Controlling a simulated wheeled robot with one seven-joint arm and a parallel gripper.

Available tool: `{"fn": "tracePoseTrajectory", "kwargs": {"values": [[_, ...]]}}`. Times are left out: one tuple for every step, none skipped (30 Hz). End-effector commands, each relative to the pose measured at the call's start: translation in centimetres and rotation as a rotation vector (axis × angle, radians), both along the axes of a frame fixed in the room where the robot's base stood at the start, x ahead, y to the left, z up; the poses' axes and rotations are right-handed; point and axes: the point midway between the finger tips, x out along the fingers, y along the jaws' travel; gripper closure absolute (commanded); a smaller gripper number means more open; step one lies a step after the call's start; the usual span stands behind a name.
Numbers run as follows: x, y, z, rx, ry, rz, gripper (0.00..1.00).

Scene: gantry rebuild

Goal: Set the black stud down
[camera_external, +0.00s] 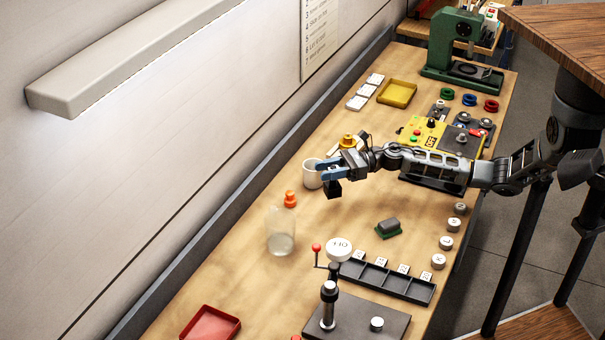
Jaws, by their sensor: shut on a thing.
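My gripper (330,172) is stretched out over the middle of the wooden bench, its blue-grey fingers pointing left. It is shut on a small black block-like piece, the black stud (334,190), which hangs at the fingertips. The stud appears to be above the bench top, with bare wood below it. A white mug (312,178) is just behind and left of the fingers. The fingers hide part of the stud's upper side and part of the mug.
A clear bottle with an orange top (281,238) stands left of the gripper. A grey block on a green base (388,228) lies to the right. A black divided tray (388,280) and a red-knobbed lever fixture (328,290) are in front. A yellow control box (424,133) is behind the arm.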

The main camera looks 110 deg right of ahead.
Motion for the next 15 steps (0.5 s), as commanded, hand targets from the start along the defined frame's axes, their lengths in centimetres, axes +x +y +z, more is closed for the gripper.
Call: {"fn": "tracePoseTrajectory", "kwargs": {"values": [[0.0,-0.1,-0.7,0.002,-0.002,-0.001,1.0],[0.0,-0.1,-1.0,0.001,-0.002,-0.001,1.0],[0.0,0.0,-1.2,0.0,-0.002,-0.001,1.0],[0.0,0.0,-1.3,0.0,-0.002,0.0,1.0],[0.0,0.0,-1.5,0.0,-0.002,0.0,1.0],[0.0,0.0,-1.7,0.0,-0.002,0.0,1.0],[0.0,0.0,-2.0,0.001,-0.001,0.0,1.0],[0.0,0.0,-2.4,0.001,-0.001,0.0,1.0],[0.0,0.0,-3.0,0.001,-0.001,0.0,1.0],[0.0,0.0,-3.4,0.001,-0.001,0.0,1.0],[0.0,0.0,-3.8,0.001,-0.001,0.0,1.0],[0.0,0.0,-4.4,0.001,-0.002,0.0,1.0],[0.0,0.0,-4.7,0.001,-0.002,0.0,1.0],[0.0,0.0,-5.0,0.0,-0.002,0.001,1.0],[0.0,0.0,-5.3,-0.001,-0.002,0.001,1.0]]}}
